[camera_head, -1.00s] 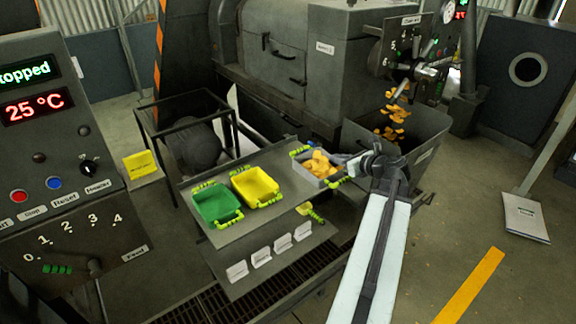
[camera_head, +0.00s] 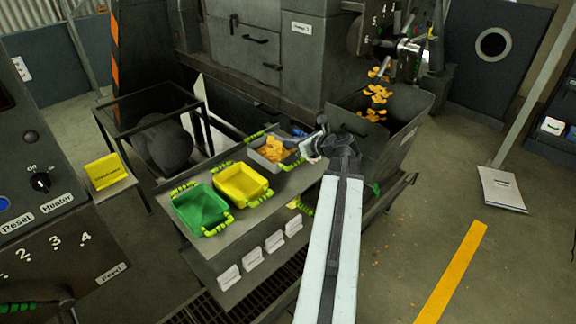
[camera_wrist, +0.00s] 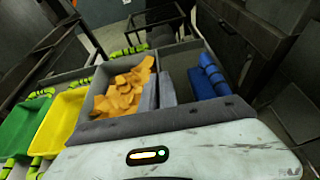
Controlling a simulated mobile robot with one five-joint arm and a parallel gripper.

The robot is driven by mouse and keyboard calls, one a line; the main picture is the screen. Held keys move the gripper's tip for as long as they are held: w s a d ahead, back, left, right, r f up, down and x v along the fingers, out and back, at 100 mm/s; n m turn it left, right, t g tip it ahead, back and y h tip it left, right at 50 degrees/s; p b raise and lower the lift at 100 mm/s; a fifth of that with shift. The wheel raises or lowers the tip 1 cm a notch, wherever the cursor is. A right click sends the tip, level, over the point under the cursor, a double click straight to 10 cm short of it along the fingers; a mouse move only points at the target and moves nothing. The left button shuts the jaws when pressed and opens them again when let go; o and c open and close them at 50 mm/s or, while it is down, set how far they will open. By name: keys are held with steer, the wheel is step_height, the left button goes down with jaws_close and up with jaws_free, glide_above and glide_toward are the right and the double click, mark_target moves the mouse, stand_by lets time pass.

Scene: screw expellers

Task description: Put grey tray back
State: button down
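The grey tray (camera_head: 254,157), filled with orange-yellow chips, sits on the dark sloping shelf (camera_head: 213,251) beside the yellow tray (camera_head: 240,183) and the green tray (camera_head: 200,207). It has bright green handles. My gripper (camera_head: 306,138) is just right of the grey tray, near its right edge. In the wrist view, the grey tray (camera_wrist: 97,95) lies left of my gripper (camera_wrist: 186,85). One light grey finger and one blue finger stand apart, and nothing shows gripped between them. Whether the grey finger touches the tray wall cannot be told.
A dark hopper bin (camera_head: 405,135) stands right of the shelf, with orange pieces falling into it from the machine (camera_head: 270,60). A control panel (camera_head: 60,190) is at the left. White labels (camera_head: 252,257) hang along the shelf front.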

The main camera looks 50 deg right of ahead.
mark_target(292, 152)
steer(key=shift+s+f, duration=0.15)
steer(key=shift+f, duration=0.4)
step_height(292, 152, down, 4)
steer(key=b, duration=0.3)
steer(key=shift+d+b, duration=0.1)
steer(key=shift+b, duration=0.3)
steer(key=shift+r, duration=0.25)
steer(key=shift+f, duration=0.15)
steer(key=c, duration=1.6)
jaws_free()
steer(key=shift+c, duration=0.2)
